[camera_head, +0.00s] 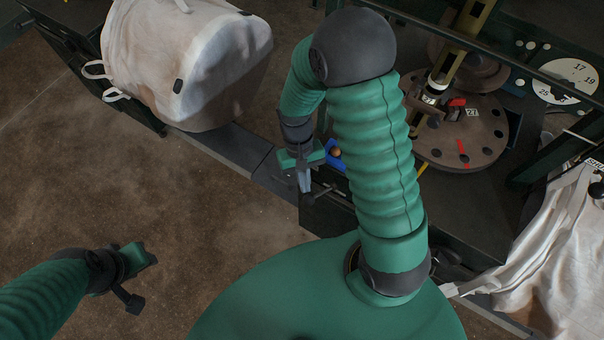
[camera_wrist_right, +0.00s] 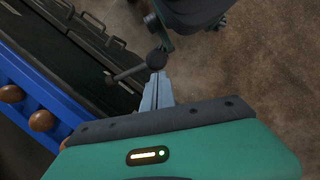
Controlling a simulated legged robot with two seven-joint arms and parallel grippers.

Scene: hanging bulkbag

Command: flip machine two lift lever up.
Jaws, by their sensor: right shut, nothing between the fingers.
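A dark lever with a round knob (camera_wrist_right: 156,59) shows in the right wrist view, its rod running left toward the dark machine side. In the head view a thin dark rod (camera_head: 325,190), seemingly this lever, sticks out beside the machine's front edge. My right gripper (camera_head: 305,187) is shut and empty, pointing down beside it. In the right wrist view its pale fingertips (camera_wrist_right: 158,76) lie together just by the knob; I cannot tell whether they touch. My left gripper (camera_head: 140,279) is low at the left over bare floor, away from the machines; its jaw opening is unclear.
A blue rail (camera_wrist_right: 40,115) with brown balls lies left of the right gripper. A white bulk bag (camera_head: 185,60) stands at the upper left, another white bag (camera_head: 550,260) at the right. A round plate (camera_head: 460,135) with red markers sits behind my arm. The brown floor is clear.

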